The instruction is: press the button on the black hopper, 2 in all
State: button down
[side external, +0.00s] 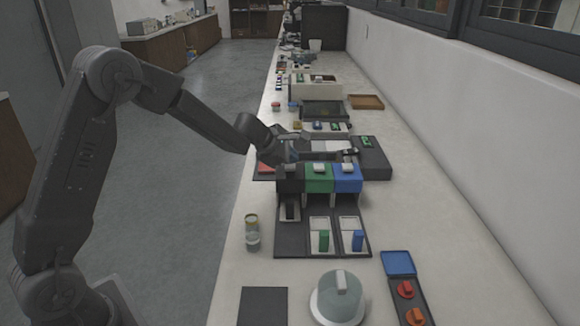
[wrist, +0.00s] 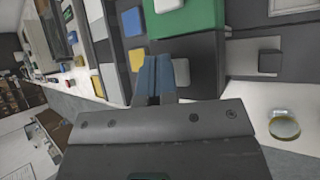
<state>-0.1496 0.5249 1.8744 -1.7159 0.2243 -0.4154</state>
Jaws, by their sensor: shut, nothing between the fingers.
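The black hopper (side external: 290,184) is at the left of a row of three, beside the green hopper (side external: 319,180) and the blue hopper (side external: 347,181). Its pale button (side external: 290,168) is on top. My gripper (side external: 289,158) is shut and empty, just above or beside that button. In the wrist view the shut blue fingertips (wrist: 153,62) lie over the black hopper (wrist: 203,62), with its pale button (wrist: 181,72) partly hidden right beside them. I cannot tell whether they touch it. The green hopper (wrist: 200,18) shows with its own pale button (wrist: 168,5).
A glass jar (side external: 252,233) stands left. A domed device (side external: 338,300) and red-button panel (side external: 405,290) are nearer the camera.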

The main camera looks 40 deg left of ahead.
aim_at(290, 167)
jog(key=shift+f, duration=0.5)
dwell(0.6)
jog(key=shift+r, duration=0.9)
jog(key=shift+r, duration=0.1)
jog(key=shift+r, duration=2.45)
jog(key=shift+r, duration=0.1)
dwell(0.4)
notch_tip(290, 167, up, 4)
jog(key=shift+f, duration=0.2)
jog(key=shift+f, duration=0.1)
